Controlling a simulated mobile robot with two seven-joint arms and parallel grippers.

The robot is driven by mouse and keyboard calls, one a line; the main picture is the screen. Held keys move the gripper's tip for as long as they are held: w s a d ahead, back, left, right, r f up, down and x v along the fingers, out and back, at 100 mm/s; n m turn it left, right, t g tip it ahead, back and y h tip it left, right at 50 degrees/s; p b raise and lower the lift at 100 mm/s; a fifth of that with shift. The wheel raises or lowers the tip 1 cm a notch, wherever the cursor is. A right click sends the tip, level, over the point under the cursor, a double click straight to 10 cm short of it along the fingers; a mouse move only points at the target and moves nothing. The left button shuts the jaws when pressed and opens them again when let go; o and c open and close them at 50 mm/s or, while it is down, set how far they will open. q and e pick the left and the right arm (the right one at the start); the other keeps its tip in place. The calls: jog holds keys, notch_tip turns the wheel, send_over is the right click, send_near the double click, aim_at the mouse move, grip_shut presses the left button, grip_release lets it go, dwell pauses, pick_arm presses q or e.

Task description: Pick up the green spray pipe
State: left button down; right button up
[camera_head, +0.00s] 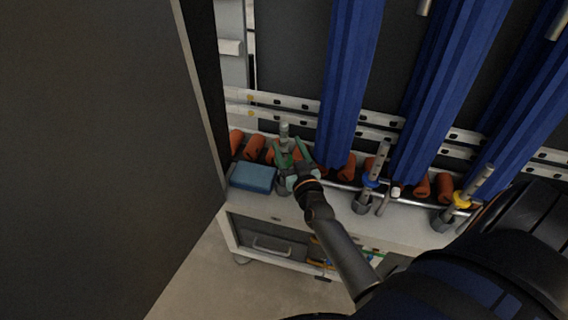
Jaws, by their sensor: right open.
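The green spray pipe (284,131) stands upright on the white cart, in the middle of the head view. Its grey top shows above my gripper and its lower part is partly hidden. My right gripper (287,152) reaches in from the lower right, with its greenish fingers spread on either side of the pipe. The jaws are open around it; whether a finger touches it cannot be told. My left gripper is not in view.
A blue box (253,177) lies just left of the pipe. A blue-ringed pipe (371,181) and a yellow-ringed pipe (462,200) stand to the right. Orange rolls (255,146) line the back, blue columns (350,80) rise behind, and a dark panel (90,150) fills the left.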

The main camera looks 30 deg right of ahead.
aim_at(286, 140)
jog(key=b+x, duration=0.1)
jog(key=x, duration=0.2)
jog(key=shift+w+d, duration=0.2)
jog(key=shift+w, duration=0.15)
jog(key=shift+w+r, duration=0.15)
jog(key=shift+w, duration=0.1)
jog(key=shift+c, duration=0.2)
grip_shut()
dwell(0.8)
